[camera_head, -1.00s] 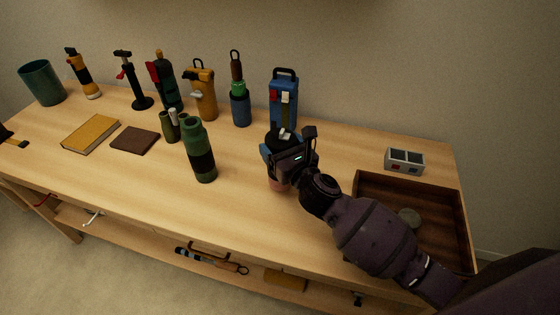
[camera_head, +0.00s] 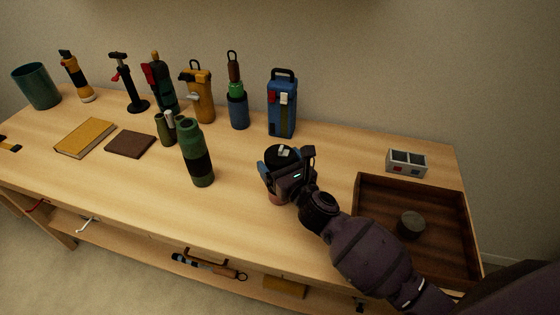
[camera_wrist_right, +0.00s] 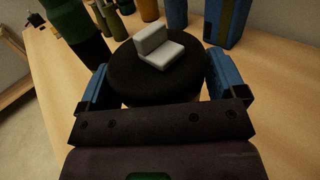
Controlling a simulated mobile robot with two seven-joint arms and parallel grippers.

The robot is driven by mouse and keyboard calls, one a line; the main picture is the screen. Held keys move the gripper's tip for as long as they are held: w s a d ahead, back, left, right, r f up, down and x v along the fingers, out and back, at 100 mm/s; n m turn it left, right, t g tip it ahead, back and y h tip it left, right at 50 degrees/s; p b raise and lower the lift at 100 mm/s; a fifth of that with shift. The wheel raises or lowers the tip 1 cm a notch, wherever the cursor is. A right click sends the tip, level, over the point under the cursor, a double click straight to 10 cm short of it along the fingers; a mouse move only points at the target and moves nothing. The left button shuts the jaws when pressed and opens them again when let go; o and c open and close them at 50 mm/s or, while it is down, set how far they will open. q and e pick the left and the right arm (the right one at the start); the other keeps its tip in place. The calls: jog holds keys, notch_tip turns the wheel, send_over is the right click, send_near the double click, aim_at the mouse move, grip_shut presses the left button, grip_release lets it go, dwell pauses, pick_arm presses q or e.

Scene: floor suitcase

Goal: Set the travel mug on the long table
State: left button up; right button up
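The travel mug (camera_head: 283,157) has a round black lid with a pale flip tab and a pinkish lower body. It is upright over the front middle of the long table (camera_head: 235,205); its base looks at or very near the tabletop, but I cannot tell if it touches. My right gripper (camera_head: 285,176) is around the mug below the lid. In the right wrist view the black lid (camera_wrist_right: 155,80) sits between the two blue fingers (camera_wrist_right: 158,95), which appear shut on the mug. My left gripper is not in view.
A green bottle (camera_head: 197,155) stands left of the mug, and a blue box-shaped item (camera_head: 283,105) behind it. A brown tray (camera_head: 440,262) holding a dark round piece and a grey block (camera_head: 406,161) are at right. Books (camera_head: 86,138) and several upright items fill the left and back.

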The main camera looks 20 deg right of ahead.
jog(key=shift+o, duration=0.7)
jog(key=shift+r, duration=0.15)
jog(key=shift+s, duration=0.15)
jog(key=s+d, duration=0.2)
jog(key=s, duration=0.9)
jog(key=shift+s+d, duration=0.15)
jog(key=shift+s, duration=0.1)
